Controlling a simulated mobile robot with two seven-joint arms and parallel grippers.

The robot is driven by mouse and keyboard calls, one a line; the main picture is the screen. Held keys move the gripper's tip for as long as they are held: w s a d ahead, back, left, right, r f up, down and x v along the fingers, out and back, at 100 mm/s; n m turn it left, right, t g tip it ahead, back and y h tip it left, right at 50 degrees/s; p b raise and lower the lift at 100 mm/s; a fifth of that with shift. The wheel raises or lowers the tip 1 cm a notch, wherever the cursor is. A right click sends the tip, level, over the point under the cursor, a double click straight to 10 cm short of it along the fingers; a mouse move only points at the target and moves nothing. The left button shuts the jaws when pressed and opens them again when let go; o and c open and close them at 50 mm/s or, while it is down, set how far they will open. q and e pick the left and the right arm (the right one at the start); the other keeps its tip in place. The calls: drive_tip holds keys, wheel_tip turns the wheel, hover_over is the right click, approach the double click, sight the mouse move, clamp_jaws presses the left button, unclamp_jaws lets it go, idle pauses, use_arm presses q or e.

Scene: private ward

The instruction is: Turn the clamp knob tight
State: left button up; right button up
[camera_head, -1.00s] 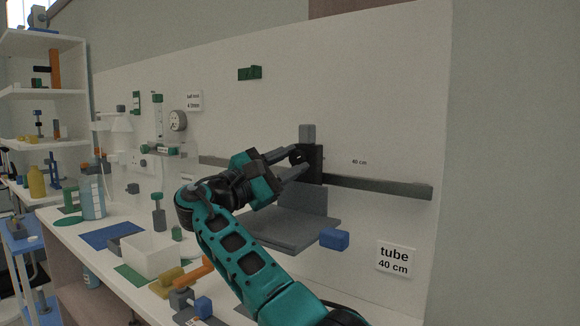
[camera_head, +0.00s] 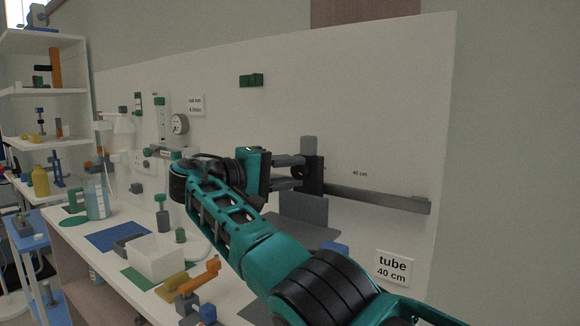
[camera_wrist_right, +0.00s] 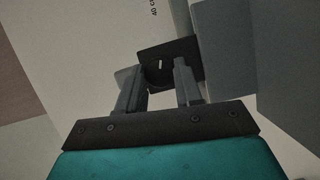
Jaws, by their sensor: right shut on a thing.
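The black clamp (camera_head: 313,182) sits on the grey wall rail (camera_head: 385,198), with a grey block (camera_head: 309,146) above it. My right gripper (camera_head: 299,172) reaches it from the left, its two grey fingers at the clamp's near face. In the right wrist view, the dark round clamp knob (camera_wrist_right: 158,74) with a small pale mark lies between the fingertips (camera_wrist_right: 160,82). The gripper is shut on the knob; the fingers hide its sides. In the head view the knob is hidden by the fingers. My left gripper is not in view.
A grey plate (camera_head: 303,210) is below the clamp, with a blue block (camera_head: 334,249) partly behind my arm. A "tube 40 cm" sign (camera_head: 393,267) is at lower right. A white box (camera_head: 155,258) and several small items crowd the bench at left.

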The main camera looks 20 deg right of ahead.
drive_tip(key=shift+m, duration=0.5)
drive_tip(key=shift+y, duration=0.3)
drive_tip(key=o, duration=1)
drive_tip(key=shift+o, duration=0.2)
